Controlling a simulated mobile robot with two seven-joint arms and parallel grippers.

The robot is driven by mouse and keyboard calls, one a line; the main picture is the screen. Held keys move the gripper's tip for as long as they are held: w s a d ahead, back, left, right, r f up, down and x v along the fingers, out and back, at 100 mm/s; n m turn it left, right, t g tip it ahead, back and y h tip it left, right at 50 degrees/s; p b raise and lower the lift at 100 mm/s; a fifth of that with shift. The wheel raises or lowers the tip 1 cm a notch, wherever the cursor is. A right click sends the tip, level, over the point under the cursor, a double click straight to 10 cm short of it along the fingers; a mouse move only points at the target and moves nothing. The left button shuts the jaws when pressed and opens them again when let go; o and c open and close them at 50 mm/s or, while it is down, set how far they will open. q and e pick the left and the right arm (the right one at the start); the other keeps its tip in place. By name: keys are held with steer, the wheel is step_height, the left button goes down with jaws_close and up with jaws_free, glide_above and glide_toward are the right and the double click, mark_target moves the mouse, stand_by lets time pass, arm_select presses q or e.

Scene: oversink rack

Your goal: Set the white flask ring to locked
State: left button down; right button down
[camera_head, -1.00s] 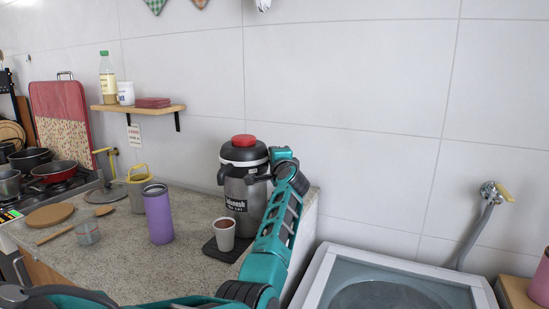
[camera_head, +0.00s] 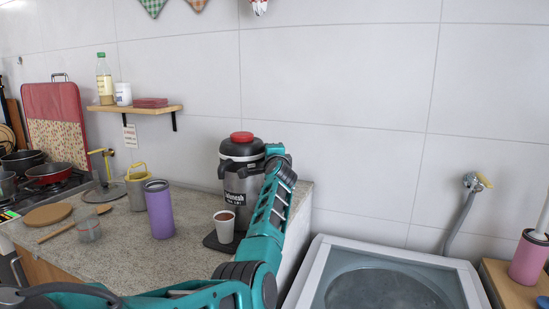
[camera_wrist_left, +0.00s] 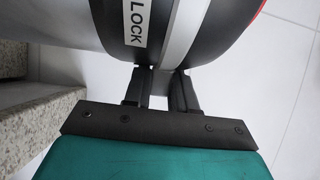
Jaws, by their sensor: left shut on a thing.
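The flask (camera_head: 240,180) is a large steel body with a black top and a red cap, standing at the back of the counter by the wall. The white flask ring (camera_head: 240,159) is a pale band around its upper part; in the left wrist view the ring (camera_wrist_left: 183,35) runs down between my fingers. A white LOCK label (camera_wrist_left: 135,22) sits on the black part beside it. My left gripper (camera_wrist_left: 163,82) is shut on a greyish tab of the ring. In the head view, my left gripper (camera_head: 268,158) is at the flask's right side, partly hidden. My right gripper is not in view.
A white cup (camera_head: 224,226) with dark contents stands on a dark mat in front of the flask. A purple tumbler (camera_head: 159,210) and a yellow-rimmed pitcher (camera_head: 137,187) stand to the left.

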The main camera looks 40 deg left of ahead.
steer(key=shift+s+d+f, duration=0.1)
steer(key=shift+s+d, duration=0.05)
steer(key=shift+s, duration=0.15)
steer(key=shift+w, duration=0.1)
arm_select(q)
steer(key=c, duration=1.2)
jaws_free()
steer(key=shift+c, duration=0.2)
steer(key=shift+o, duration=1.2)
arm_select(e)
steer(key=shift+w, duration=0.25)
arm_select(q)
steer(key=shift+d, duration=0.1)
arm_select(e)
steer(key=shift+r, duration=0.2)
